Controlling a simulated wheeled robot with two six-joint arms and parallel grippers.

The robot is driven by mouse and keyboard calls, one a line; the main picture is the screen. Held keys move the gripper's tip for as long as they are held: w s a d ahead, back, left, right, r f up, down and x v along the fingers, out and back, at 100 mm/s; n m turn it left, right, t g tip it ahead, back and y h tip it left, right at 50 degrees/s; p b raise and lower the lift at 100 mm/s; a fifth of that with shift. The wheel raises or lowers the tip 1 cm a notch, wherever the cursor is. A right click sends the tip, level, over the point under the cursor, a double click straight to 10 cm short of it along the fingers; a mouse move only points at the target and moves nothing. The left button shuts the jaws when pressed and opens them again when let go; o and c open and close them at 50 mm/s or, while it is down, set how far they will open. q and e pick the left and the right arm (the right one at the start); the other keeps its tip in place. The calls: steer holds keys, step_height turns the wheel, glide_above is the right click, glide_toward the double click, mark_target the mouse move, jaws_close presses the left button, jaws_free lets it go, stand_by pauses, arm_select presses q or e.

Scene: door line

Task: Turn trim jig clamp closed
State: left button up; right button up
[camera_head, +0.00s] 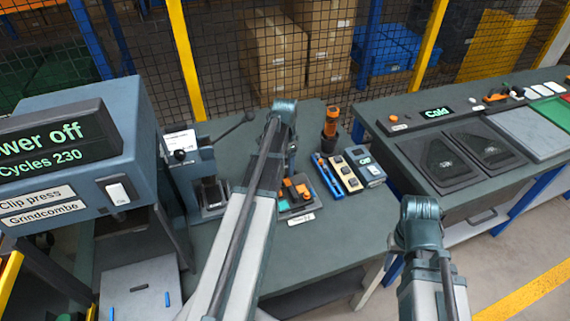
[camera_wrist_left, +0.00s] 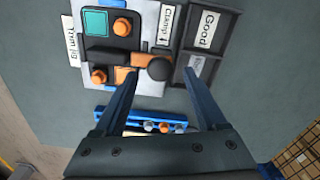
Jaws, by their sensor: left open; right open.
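The trim jig shows in the left wrist view as a pale base plate (camera_wrist_left: 75,75) with a teal part (camera_wrist_left: 96,22), two orange knobs (camera_wrist_left: 98,76), and a dark clamp bar (camera_wrist_left: 112,56) that runs to a black round knob (camera_wrist_left: 159,68). A "Clamp" label (camera_wrist_left: 165,25) sits beside it. In the head view the jig (camera_head: 296,190) is partly behind my left arm. My left gripper (camera_wrist_left: 160,92) is open and empty, its fingers either side of the black knob in the picture; contact cannot be told. My right gripper (camera_head: 421,222) is away to the right, its fingertips hidden.
A "Good" tray (camera_wrist_left: 208,30) adjoins the jig. A blue holder (camera_wrist_left: 110,112) with small parts lies nearby, as do small boxes (camera_head: 345,172) and an orange-black tool (camera_head: 331,122). The clip press (camera_head: 135,110) reads "Power off". A second bench (camera_head: 415,180) stands right.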

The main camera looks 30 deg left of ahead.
mark_target(285, 171)
arm_select(q)
step_height(285, 171, up, 6)
steer(key=p, duration=0.5)
steer(key=shift+f, duration=0.1)
steer(key=shift+s+d+f, duration=0.1)
steer(key=shift+d, duration=0.3)
steer(key=s+d+b, duration=0.1)
steer(key=s+d, duration=0.4)
steer(key=d, duration=0.5)
steer(key=s+d+f+n+b, duration=0.1)
steer(key=s+d, duration=0.5)
steer(key=d, duration=0.4)
steer(key=s+d+f+y, duration=0.1)
steer(key=s+d, duration=0.4)
steer(key=d, duration=0.5)
steer(key=shift+s+d+f+b, duration=0.15)
steer(key=shift+s+f+b, duration=0.05)
steer(key=shift+s+b, duration=0.2)
